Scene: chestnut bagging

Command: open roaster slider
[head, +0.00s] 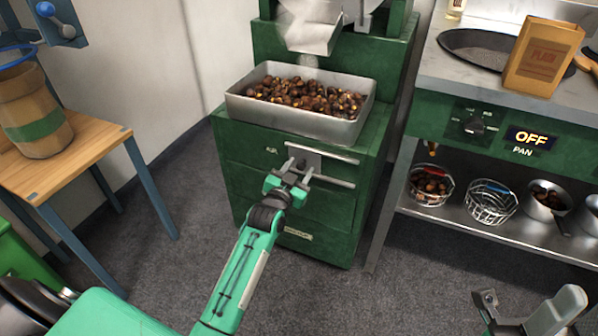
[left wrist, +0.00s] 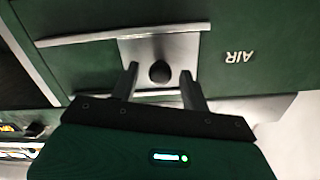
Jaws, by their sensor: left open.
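The green roaster (head: 240,165) stands in the middle of the head view. On its front, beside the AIR lettering (left wrist: 238,57), is the slider, a metal plate (left wrist: 180,45) with a dark round knob (left wrist: 159,72), set between two metal rails (head: 325,154). My left gripper (head: 297,169) is open in front of the slider. In the left wrist view its two fingers (left wrist: 160,72) stand on either side of the knob, with a visible gap to each side. Part of my right gripper (head: 487,298) shows at the bottom right, far from the slider; its jaws are unclear.
A metal tray (head: 240,108) of chestnuts sits on the roaster under a chute (head: 312,28). A wooden table (head: 95,150) with a bin (head: 38,125) is at left. A counter (head: 470,75) with baskets (head: 490,203) below is at right. The floor between is clear.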

